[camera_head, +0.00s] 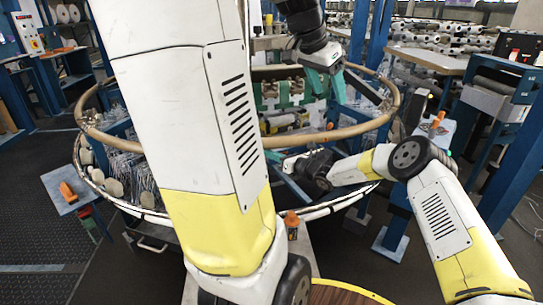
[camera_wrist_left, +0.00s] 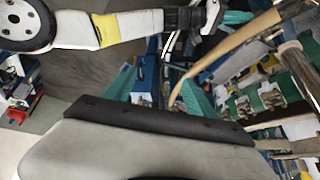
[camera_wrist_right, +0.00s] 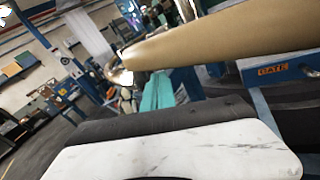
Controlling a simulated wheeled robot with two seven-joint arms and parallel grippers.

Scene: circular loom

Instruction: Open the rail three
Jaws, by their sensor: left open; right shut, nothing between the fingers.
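The circular loom carries a tan ring rail (camera_head: 330,135) around its top; I cannot tell which section is rail three. My left gripper (camera_head: 328,83) hangs at the ring's far right part, its teal fingers apart. In the left wrist view the left gripper (camera_wrist_left: 157,95) is open, with a tan rail (camera_wrist_left: 232,42) running just beyond and right of its fingers. In the right wrist view the right gripper (camera_wrist_right: 157,92) is shut and empty, under a tan rail (camera_wrist_right: 225,40).
A blue post (camera_head: 515,160) and a work table (camera_head: 428,60) are at the right. Dark floor (camera_head: 40,190) is open at the left.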

